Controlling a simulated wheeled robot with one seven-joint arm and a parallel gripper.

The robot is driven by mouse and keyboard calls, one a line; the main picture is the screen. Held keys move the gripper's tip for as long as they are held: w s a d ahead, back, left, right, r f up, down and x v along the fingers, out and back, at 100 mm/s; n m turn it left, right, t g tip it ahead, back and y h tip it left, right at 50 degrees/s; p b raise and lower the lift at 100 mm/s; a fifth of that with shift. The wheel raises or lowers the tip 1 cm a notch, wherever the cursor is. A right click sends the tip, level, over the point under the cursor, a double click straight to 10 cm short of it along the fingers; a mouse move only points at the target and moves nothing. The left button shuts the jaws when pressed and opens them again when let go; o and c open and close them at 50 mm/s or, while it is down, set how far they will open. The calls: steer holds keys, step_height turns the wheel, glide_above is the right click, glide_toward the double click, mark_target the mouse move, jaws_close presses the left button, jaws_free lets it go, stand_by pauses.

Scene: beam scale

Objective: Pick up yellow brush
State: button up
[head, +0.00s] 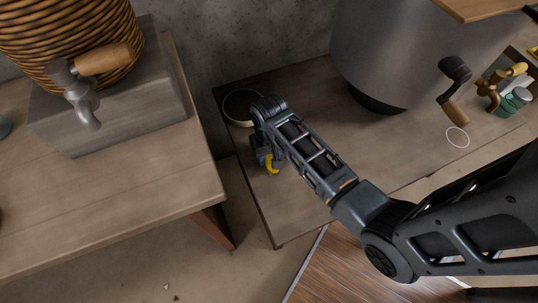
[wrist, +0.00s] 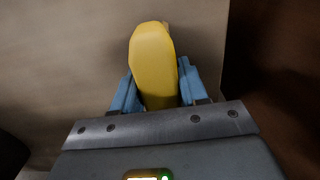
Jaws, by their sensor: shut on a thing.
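The yellow brush (wrist: 153,62) is between the two blue fingers of my gripper (wrist: 156,78) in the wrist view. My gripper is shut on it. In the head view only a small curved yellow part of the brush (head: 271,165) shows below my gripper (head: 264,160), over the left end of the wooden table (head: 290,205). The rest of the brush is hidden by my gripper and arm. I cannot tell whether the brush still touches the tabletop.
A round dish or ring (head: 238,121) lies beside my gripper at the table's back left. A large metal vessel (head: 385,50) stands behind. A teal jar (head: 514,101) is at the right. Left, across a gap, a wicker vessel (head: 50,30) stands on a grey block (head: 150,105).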

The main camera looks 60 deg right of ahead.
steer(key=c, duration=0.3)
steer(key=shift+r, duration=0.15)
steer(key=shift+c, duration=0.2)
steer(key=shift+r, duration=0.6)
step_height(320, 180, up, 3)
steer(key=w+d+r, duration=0.1)
steer(key=d+r, duration=0.5)
steer(key=d, duration=0.5)
steer(key=shift+w+d+r+b, duration=0.2)
steer(key=shift+d+r+b, duration=0.15)
steer(key=shift+b, duration=0.1)
steer(key=o, duration=0.6)
steer(key=shift+c, duration=0.2)
steer(key=shift+f, duration=0.1)
steer(key=c, duration=0.4)
